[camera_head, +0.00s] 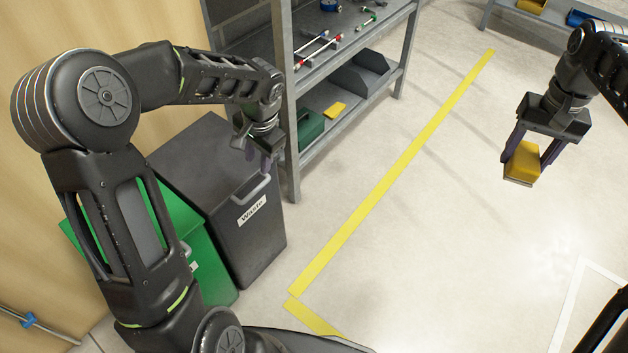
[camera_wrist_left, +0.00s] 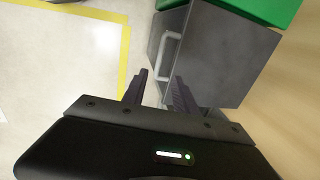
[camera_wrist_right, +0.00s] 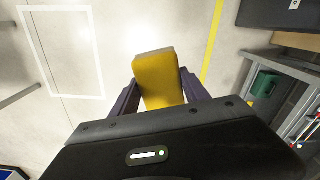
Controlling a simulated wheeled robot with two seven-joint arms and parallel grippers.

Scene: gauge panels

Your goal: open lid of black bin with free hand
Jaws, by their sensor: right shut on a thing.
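The black bin (camera_head: 234,222) with a "Waste" label stands at left centre, its lid (camera_head: 195,165) closed. A grey handle (camera_head: 252,188) sits at the lid's front edge; it also shows in the left wrist view (camera_wrist_left: 166,58). My left gripper (camera_head: 259,162) is above the bin near the handle, with its fingers apart and nothing between them. In the left wrist view the handle lies beyond the fingertips (camera_wrist_left: 158,76), apart from them. My right gripper (camera_head: 528,168) is shut on a yellow block (camera_head: 524,162) with a grey underside, held over open floor at the right.
A green bin (camera_head: 205,262) stands beside the black bin, partly behind my left arm. A grey shelf (camera_head: 289,130) with tools and small bins stands just right of the black bin. A yellow line (camera_head: 400,165) crosses the clear floor.

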